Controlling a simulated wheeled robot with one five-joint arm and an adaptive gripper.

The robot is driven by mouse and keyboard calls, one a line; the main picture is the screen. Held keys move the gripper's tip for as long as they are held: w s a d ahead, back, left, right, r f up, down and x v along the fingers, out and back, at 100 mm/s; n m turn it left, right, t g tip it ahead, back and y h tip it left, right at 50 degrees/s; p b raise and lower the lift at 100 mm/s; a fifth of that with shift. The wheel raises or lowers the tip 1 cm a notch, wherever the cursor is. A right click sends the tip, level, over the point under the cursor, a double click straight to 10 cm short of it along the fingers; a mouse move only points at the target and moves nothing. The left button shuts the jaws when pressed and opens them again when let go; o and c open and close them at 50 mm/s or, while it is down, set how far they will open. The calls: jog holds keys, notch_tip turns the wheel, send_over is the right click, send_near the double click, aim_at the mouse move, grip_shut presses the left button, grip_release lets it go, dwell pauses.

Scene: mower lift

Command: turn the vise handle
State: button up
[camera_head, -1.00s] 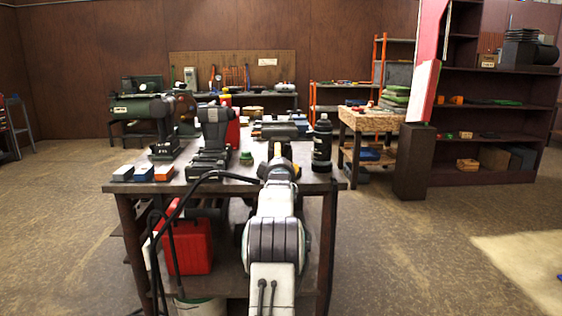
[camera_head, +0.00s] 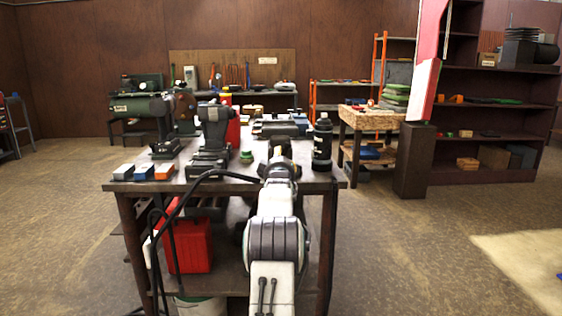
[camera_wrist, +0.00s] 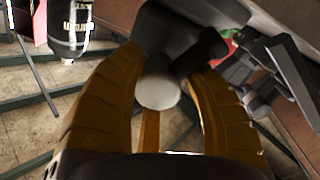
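A dark grey machine that appears to be the vise (camera_head: 275,128) stands on the workbench, partly hidden behind my gripper in the head view. In the wrist view its dark body (camera_wrist: 190,22) fills the top middle. A pale round knob (camera_wrist: 158,92), seemingly the end of the handle, shows between the yellow fingers, with a dark bar (camera_wrist: 200,55) beside it. My gripper (camera_wrist: 170,80) has its two curved fingers on either side of the knob. Whether they press on it cannot be told.
A black cable (camera_head: 180,205) hangs at the front.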

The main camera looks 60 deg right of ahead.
jog(key=c, duration=0.5)
jog(key=shift+s+m+b, duration=0.1)
jog(key=shift+m+b, duration=0.7)
jog(key=shift+b, duration=0.05)
jog(key=shift+c, duration=0.3)
jog(key=shift+m, duration=0.9)
jog(key=o, duration=1.4)
jog(key=shift+c, duration=0.2)
jog(key=v, duration=1.2)
